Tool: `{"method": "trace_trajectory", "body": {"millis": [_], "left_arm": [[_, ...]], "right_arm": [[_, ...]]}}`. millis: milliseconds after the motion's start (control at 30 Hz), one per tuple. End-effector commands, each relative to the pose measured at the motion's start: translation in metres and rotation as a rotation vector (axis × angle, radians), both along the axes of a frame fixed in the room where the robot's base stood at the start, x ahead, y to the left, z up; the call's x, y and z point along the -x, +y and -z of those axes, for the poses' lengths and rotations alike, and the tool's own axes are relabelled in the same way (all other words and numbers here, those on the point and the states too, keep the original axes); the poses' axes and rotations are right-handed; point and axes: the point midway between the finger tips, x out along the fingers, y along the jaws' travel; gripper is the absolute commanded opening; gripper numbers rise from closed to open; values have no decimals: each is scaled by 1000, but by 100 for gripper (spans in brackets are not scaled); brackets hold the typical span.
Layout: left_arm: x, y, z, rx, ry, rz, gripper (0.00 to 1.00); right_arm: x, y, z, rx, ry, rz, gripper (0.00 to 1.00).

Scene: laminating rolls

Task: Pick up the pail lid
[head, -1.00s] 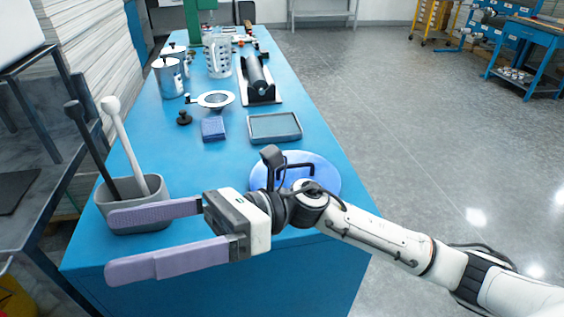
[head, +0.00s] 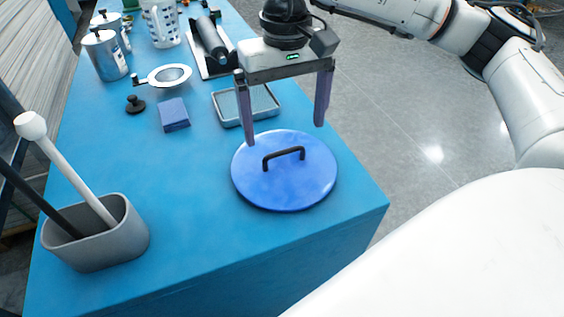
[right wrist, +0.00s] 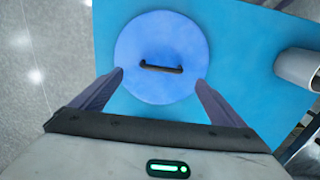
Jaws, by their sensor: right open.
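The pail lid (head: 284,188) is a round blue disc with a black bar handle (head: 284,157), lying flat on the blue table near its right front corner. It also shows in the right wrist view (right wrist: 162,40), with its handle (right wrist: 161,68) lying crosswise between the fingers. My right gripper (head: 285,134) is open and empty, its purple fingers pointing down above the lid's far side, spread wider than the handle. The fingers look apart from the lid. My left gripper is not in view.
A grey bin (head: 95,240) with a white-knobbed rod and a dark rod stands at the front left. A grey tray (head: 262,103) lies behind the lid, and a blue cloth pad (head: 174,114) lies left of it. Metal canisters (head: 106,55) stand farther back. Table around the lid's left is clear.

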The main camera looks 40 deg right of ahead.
Motion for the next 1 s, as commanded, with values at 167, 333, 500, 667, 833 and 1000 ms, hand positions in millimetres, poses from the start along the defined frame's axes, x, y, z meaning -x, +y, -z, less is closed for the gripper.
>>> {"method": "trace_trajectory", "body": {"millis": [167, 333, 500, 667, 833, 1000], "left_arm": [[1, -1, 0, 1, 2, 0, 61], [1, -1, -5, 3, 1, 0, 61], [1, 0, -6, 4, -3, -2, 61], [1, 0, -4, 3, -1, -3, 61], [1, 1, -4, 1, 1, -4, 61], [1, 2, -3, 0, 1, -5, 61]], "right_arm": [[0, 0, 15, -1, 1, 1, 94], [2, 2, 36, -1, 3, 0, 94], [2, 2, 59, -2, 1, 2, 94], [2, 2, 66, -3, 0, 2, 94], [2, 3, 66, -4, 0, 2, 90], [2, 3, 66, -4, -1, 2, 62]]}}
